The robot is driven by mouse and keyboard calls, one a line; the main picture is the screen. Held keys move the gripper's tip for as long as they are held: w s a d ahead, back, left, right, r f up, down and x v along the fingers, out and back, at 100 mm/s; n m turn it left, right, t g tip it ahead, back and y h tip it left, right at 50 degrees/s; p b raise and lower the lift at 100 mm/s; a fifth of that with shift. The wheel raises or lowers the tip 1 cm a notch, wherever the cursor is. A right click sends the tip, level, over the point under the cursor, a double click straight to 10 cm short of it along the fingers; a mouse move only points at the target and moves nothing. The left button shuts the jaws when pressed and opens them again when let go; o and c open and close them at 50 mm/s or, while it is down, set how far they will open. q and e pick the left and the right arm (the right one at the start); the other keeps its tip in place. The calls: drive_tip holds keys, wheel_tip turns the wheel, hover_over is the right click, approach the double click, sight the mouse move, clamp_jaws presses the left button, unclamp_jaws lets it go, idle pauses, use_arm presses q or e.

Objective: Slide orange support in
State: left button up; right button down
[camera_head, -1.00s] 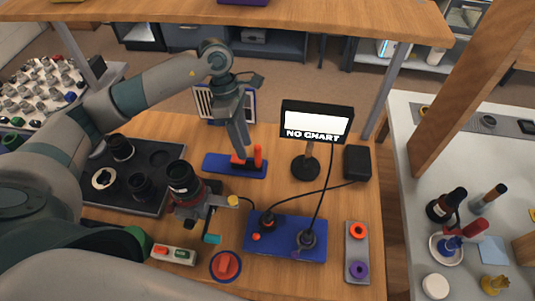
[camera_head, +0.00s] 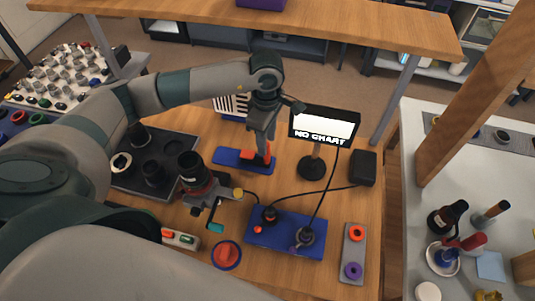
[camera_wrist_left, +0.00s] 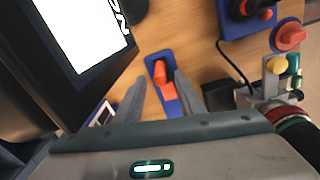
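The orange support (camera_head: 268,157) sits on a long blue base (camera_head: 228,157) on the wooden table. In the left wrist view the orange part (camera_wrist_left: 167,91) shows as two blocks along the blue base (camera_wrist_left: 153,60). My left gripper (camera_head: 262,160) comes down from above at the support, partly hiding it. In the left wrist view my left gripper (camera_wrist_left: 159,77) has its fingers apart, one on each side of the orange part, with gaps visible. My right gripper is not in view.
A "NO CHART" display (camera_head: 325,126) stands close to the right of my gripper. A lens in a clamp stand (camera_head: 195,175) is at front left, beside a dark tray (camera_head: 180,150). A blue control box (camera_head: 285,232) with cables lies in front.

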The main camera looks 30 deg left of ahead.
use_arm(q)
drive_tip(key=shift+f, duration=0.1)
wheel_tip(320, 180, down, 6)
drive_tip(key=p, duration=0.2)
drive_tip(key=shift+p, duration=0.35)
drive_tip(key=shift+f, duration=0.65)
drive_tip(key=shift+c, duration=0.6)
clamp_jaws()
